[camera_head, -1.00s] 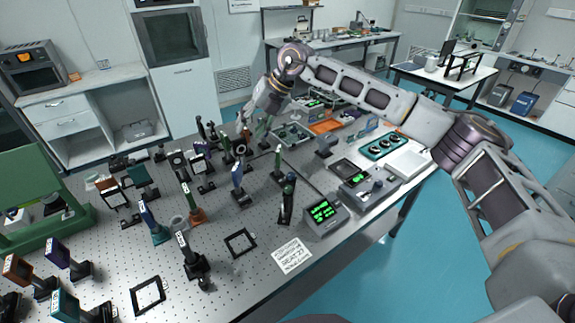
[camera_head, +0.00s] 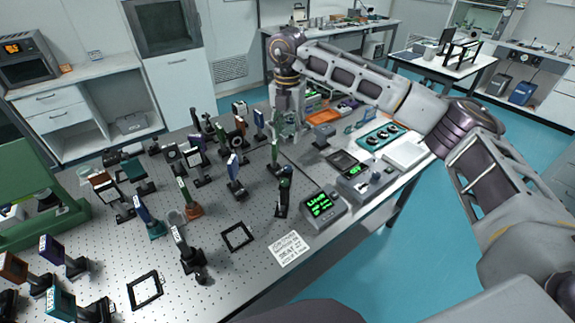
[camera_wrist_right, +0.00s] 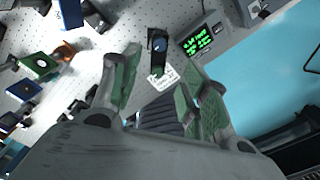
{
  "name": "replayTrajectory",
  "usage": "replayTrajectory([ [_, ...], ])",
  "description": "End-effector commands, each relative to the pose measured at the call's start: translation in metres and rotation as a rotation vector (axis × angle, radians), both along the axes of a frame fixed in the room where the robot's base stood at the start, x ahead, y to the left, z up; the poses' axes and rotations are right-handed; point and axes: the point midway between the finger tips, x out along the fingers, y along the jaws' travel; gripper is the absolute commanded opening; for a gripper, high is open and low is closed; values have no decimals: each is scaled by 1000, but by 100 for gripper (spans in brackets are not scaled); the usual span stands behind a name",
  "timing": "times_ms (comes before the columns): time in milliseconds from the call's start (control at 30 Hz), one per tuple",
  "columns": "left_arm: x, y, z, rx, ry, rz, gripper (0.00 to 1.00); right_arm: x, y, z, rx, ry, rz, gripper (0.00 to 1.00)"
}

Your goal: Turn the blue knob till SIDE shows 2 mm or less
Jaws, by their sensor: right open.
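My right gripper (camera_head: 287,128) points down above the back of the perforated table, open and empty. In the right wrist view its green-padded fingers (camera_wrist_right: 163,88) are spread apart. A black post mount (camera_head: 284,190) stands beside the readout box; in the right wrist view it bears a round blue part (camera_wrist_right: 159,45), which looks like the blue knob, beyond the fingertips and apart from them. The readout box (camera_head: 322,205) shows green lines, also in the right wrist view (camera_wrist_right: 200,40); the SIDE value is too small to read. My left gripper is out of view.
Several optic mounts crowd the table, including a green upright one (camera_head: 275,153) near my right gripper and a blue one (camera_head: 234,170). A printed card (camera_head: 289,248) and a flat black frame (camera_head: 237,236) lie near the front edge. A grey control box (camera_head: 366,183) is to the right.

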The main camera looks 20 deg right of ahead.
Motion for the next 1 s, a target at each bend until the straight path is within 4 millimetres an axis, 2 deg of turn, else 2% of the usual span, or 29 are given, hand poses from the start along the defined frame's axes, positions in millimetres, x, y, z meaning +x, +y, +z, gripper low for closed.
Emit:
replayTrajectory([
  [267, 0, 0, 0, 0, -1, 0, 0, 0, 0, -1, 1, 0, 2, 45],
  [467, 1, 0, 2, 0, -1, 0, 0, 0, 0, -9, 1, 2, 2, 45],
  [667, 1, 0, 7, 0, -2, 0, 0, -1, 0, -29, 0, 3, 3, 45],
  [1000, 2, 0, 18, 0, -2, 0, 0, 0, 0, -73, 1, 2, 3, 45],
])
